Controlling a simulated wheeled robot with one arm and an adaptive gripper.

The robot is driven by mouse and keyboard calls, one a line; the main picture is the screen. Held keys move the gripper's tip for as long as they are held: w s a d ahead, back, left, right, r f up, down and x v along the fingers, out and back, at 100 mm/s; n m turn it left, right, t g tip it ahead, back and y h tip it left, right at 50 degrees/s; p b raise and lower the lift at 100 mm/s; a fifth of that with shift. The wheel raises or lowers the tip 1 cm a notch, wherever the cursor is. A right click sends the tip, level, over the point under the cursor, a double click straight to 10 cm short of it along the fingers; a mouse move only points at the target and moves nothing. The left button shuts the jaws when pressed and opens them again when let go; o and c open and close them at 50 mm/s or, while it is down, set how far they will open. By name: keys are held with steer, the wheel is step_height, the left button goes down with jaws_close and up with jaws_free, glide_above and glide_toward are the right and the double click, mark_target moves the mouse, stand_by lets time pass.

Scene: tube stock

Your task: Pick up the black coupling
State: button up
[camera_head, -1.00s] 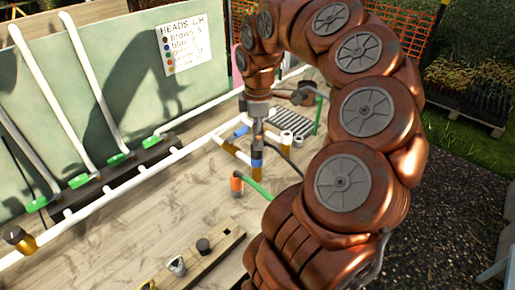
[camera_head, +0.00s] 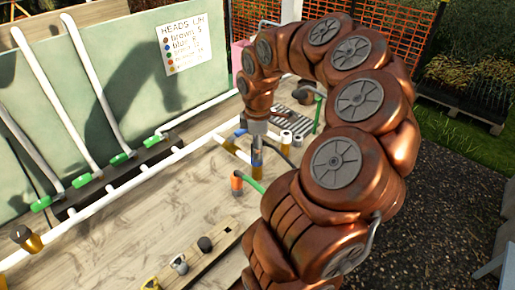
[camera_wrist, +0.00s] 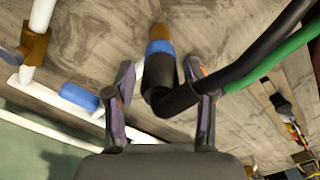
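In the wrist view a black piece (camera_wrist: 163,82) with a blue band and a brown end lies between the fingers of my gripper (camera_wrist: 160,108). A black tube runs from it to the upper right, over the right finger. I cannot tell whether this piece is the black coupling. The fingers are apart; a gap shows beside the left finger, and contact at the right one is unclear. In the head view my gripper (camera_head: 257,148) points down over the bench, its fingertips small. A short black cylindrical piece (camera_head: 204,243) stands on a wooden strip at the front.
White pipes (camera_head: 105,201) with green fittings run along the left board. Brass and grey fittings (camera_head: 179,265) share the wooden strip (camera_head: 222,240).

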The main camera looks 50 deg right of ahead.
steer(key=c, duration=0.9)
steer(key=shift+r+b, duration=0.75)
steer(key=shift+r, duration=1.05)
steer(key=s+a+b, duration=0.1)
steer(key=s+a, duration=0.1)
steer(key=s, duration=0.2)
steer(key=s+a+r+b, duration=0.1)
steer(key=s+a+b, duration=0.1)
steer(key=s, duration=0.3)
steer(key=s+a+b, duration=0.1)
steer(key=s+a, duration=0.2)
steer(key=s, duration=0.2)
steer(key=shift+s+r+b, duration=0.2)
steer(key=shift+s+b, duration=0.05)
steer(key=shift+b, duration=0.15)
steer(key=shift+r, duration=0.1)
steer(key=shift+r+p, duration=1.3)
steer(key=shift+r, duration=1.15)
